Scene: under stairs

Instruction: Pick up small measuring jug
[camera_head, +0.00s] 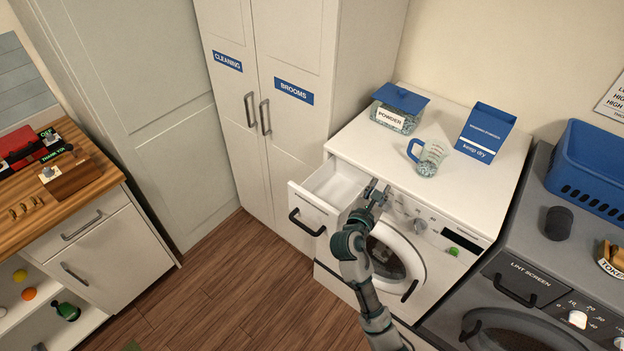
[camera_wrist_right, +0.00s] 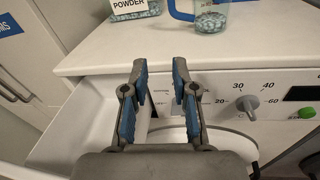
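The small measuring jug (camera_head: 430,157) stands upright on top of the white washing machine, clear with a blue handle on its left and pale grains inside. Its lower part shows at the top of the right wrist view (camera_wrist_right: 211,16). My right gripper (camera_head: 376,188) is in front of the machine's top edge, beside the open detergent drawer, short of the jug and apart from it. In the right wrist view its two blue-padded fingers (camera_wrist_right: 160,68) are spread with nothing between them. My left gripper is not in view.
The detergent drawer (camera_head: 303,198) is pulled out. A powder box (camera_head: 396,110) with blue lid and a blue-and-white carton (camera_head: 485,132) stand behind the jug. A grey dryer with a blue basket (camera_head: 590,170) is at right. The machine top in front of the jug is clear.

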